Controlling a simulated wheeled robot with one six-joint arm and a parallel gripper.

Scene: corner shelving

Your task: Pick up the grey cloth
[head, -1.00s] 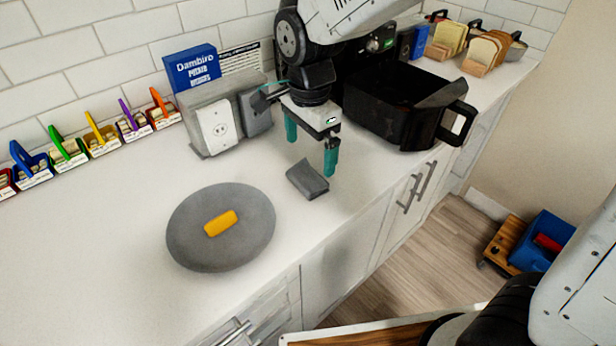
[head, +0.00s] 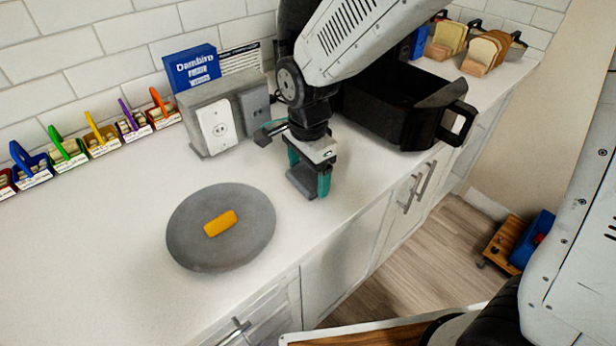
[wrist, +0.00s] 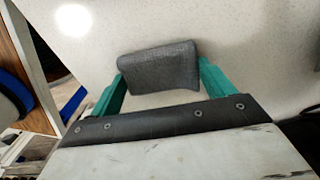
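The grey cloth (head: 301,184) is a small folded dark grey piece lying on the white counter. It also shows in the wrist view (wrist: 160,67), between the two teal fingers. My gripper (head: 308,179) is down over it, with one finger on each side. The fingers are spread wide, and in the wrist view their tips are close beside the cloth's left and right ends. I cannot tell whether either tip touches it. My gripper hides part of the cloth in the head view.
A round grey disc (head: 185,235) with a yellow block (head: 220,223) lies left of the cloth. A black drawer-like bin (head: 425,120) stands to the right. A grey outlet box (head: 195,105) is behind. The counter's front edge (head: 345,220) is near. Coloured-handled holders line the wall.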

